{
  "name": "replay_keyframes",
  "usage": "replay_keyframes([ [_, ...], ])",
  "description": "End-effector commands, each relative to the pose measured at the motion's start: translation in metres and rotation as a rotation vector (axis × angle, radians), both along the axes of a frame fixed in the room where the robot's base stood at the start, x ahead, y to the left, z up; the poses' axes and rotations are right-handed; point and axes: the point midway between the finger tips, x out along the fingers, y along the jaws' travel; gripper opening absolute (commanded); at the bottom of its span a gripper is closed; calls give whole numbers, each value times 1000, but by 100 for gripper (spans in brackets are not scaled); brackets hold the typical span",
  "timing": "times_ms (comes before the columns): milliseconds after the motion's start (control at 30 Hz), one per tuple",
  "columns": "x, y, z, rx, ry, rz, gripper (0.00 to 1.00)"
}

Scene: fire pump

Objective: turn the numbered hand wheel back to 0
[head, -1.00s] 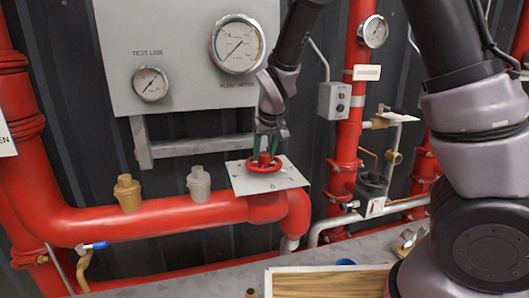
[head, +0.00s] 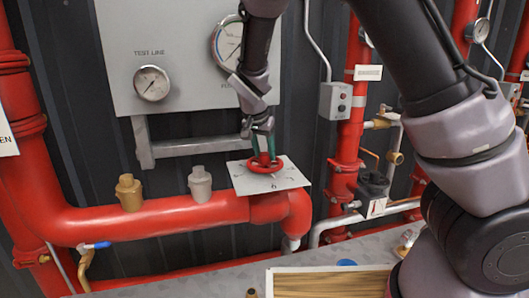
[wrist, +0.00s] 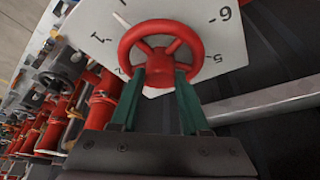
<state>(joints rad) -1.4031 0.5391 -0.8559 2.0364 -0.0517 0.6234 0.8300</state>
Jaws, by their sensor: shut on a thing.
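The red hand wheel (head: 266,165) sits over a white square number plate (head: 294,179) on the red pipe. My gripper (head: 263,153) comes down on it from above, its green fingers on either side of a red part of the wheel. In the wrist view the wheel (wrist: 162,50) shows its round rim and spokes. My gripper (wrist: 160,78) is shut on it at the near side. The plate (wrist: 232,48) shows 1 at left and 6 and 5 at right. A short white mark lies near the rim's upper left. I cannot see a 0; part of the plate is hidden.
A gauge panel (head: 180,80) stands behind the pipe. Brass (head: 129,193) and grey (head: 200,184) fittings stand on the pipe left of the plate. A grey switch box (head: 336,101) and red riser are at right. A bench with a wooden-topped tray (head: 330,282) lies in front.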

Motion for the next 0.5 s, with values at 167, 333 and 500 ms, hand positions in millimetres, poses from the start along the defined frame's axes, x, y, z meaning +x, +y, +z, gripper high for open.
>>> replay_keyframes([
  [167,0,0,0,-1,1,-84,86],
  [333,0,0,0,-1,0,-82,86],
  [500,0,0,2,0,0,-80,86],
])
